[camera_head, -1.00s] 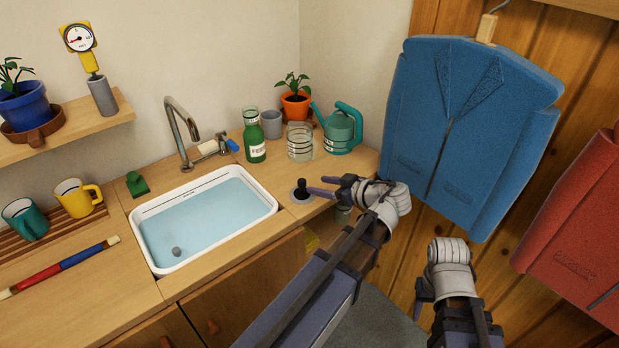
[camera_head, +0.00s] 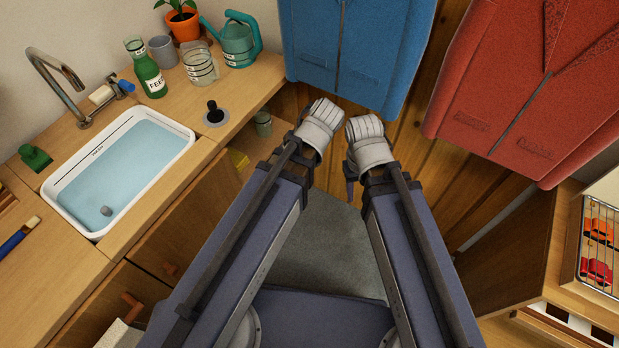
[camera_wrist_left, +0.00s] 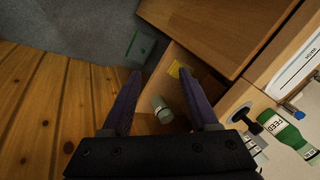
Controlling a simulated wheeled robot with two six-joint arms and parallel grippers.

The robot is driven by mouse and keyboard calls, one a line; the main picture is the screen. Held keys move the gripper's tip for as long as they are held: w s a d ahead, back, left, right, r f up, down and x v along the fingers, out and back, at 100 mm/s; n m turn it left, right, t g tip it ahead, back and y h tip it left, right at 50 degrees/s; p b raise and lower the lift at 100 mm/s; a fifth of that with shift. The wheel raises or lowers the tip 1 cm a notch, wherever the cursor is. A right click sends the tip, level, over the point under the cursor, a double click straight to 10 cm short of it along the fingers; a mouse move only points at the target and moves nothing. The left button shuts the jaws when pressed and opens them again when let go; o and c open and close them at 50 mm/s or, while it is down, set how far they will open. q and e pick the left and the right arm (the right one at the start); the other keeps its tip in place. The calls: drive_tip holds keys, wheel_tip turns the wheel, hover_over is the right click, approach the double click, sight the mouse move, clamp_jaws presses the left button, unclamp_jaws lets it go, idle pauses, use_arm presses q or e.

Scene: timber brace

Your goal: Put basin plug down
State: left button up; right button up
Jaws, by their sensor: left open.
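A black knobbed plug (camera_head: 213,112) stands upright on a round grey disc on the wooden counter, right of the white basin (camera_head: 190,150). The plug also shows at the right of the left wrist view (camera_wrist_left: 247,118). My left gripper (camera_head: 320,125) is apart from it, off the counter's right end. In the left wrist view its two fingers (camera_wrist_left: 157,76) are spread with nothing held between them. My right gripper (camera_head: 366,145) is beside the left one; its fingers are mostly hidden, so its opening cannot be told.
The basin holds water and a small grey piece (camera_head: 105,210). A green bottle (camera_head: 145,70), glass jar (camera_head: 200,66) and teal watering can (camera_head: 236,42) stand behind the plug. An open cubby under the counter holds a jar (camera_head: 263,124). Blue (camera_head: 350,55) and red (camera_head: 520,90) jackets hang ahead.

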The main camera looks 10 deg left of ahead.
use_arm(q)
drive_tip(key=s+d+f+m+g+h, duration=0.1)
drive_tip(key=s+d+f+m+h, duration=0.1)
drive_tip(key=s+d+m, duration=0.3)
drive_tip(key=d+m+h, duration=0.1)
drive_tip(key=d, duration=0.1)
drive_tip(key=shift+s+d+m+h, duration=0.2)
drive_tip(key=shift+d+m+h, duration=0.1)
drive_tip(key=shift+d+h, duration=0.1)
drive_tip(key=shift+f, duration=0.1)
wheel_tip(320, 180, up, 14)
drive_tip(key=p, duration=1.3)
drive_tip(key=shift+f+p, duration=0.2)
drive_tip(key=shift+p, duration=0.1)
idle(4.6)
